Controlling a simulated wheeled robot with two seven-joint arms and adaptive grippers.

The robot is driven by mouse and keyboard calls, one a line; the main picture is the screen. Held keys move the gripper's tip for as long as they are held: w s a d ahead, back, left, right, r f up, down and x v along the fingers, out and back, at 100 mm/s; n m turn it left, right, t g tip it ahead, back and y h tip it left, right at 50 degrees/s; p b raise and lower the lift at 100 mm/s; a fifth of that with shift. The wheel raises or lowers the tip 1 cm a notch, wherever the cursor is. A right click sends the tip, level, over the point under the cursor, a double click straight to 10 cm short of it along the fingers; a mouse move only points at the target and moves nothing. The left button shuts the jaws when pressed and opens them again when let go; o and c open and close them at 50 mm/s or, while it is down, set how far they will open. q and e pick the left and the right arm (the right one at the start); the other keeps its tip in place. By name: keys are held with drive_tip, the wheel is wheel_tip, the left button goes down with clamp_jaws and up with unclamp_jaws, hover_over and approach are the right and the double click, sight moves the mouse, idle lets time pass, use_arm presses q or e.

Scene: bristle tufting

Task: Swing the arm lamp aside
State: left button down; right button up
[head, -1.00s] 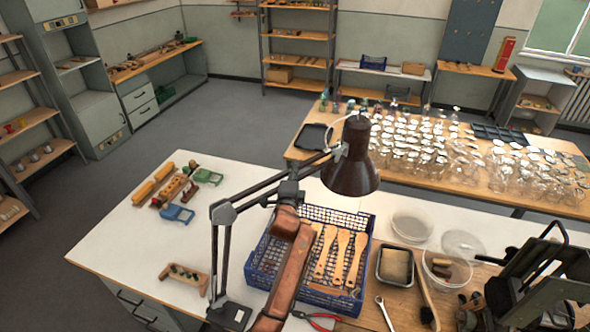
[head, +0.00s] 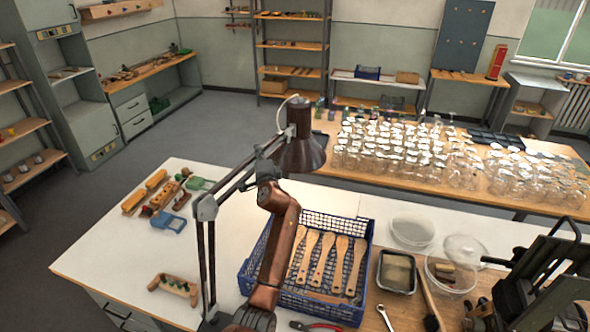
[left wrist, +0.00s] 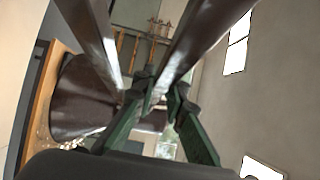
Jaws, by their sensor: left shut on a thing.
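The arm lamp has a dark brown shade (head: 302,154) and a thin grey double-bar arm (head: 236,190). Its post rises from the front of the white-topped bench. The shade hangs high, left of the glassware and beyond the blue crate. My left gripper (head: 268,162) is shut on the upper lamp arm, close behind the shade. In the left wrist view, the green fingers (left wrist: 152,103) close around the lamp's bars, with the shade (left wrist: 82,97) at left. The exact finger contact is partly hidden. My right gripper is not in view.
A blue crate (head: 322,309) of wooden brush handles stands below my left arm. Small wooden and coloured items (head: 158,197) lie at the bench's left. Many glasses (head: 410,150) crowd the table behind. A black machine (head: 545,285) stands front right. The bench's left-middle is mostly clear.

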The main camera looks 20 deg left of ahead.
sight(245, 166)
use_arm(q)
drive_tip(key=s+a+n+g+y+b, duration=0.1)
drive_tip(key=a+n+g+y+b, duration=0.2)
drive_tip(key=a, duration=0.9)
drive_tip(key=shift+a+n+g+y+b, duration=0.15)
drive_tip(key=shift+n+g+y+b, duration=0.15)
drive_tip(key=shift+g+b, duration=0.55)
drive_tip(key=shift+t, duration=0.25)
drive_tip(key=c, duration=1.9)
unclamp_jaws()
drive_tip(key=shift+c, duration=0.2)
drive_tip(key=v, duration=1.2)
drive_tip(key=shift+f, duration=0.1)
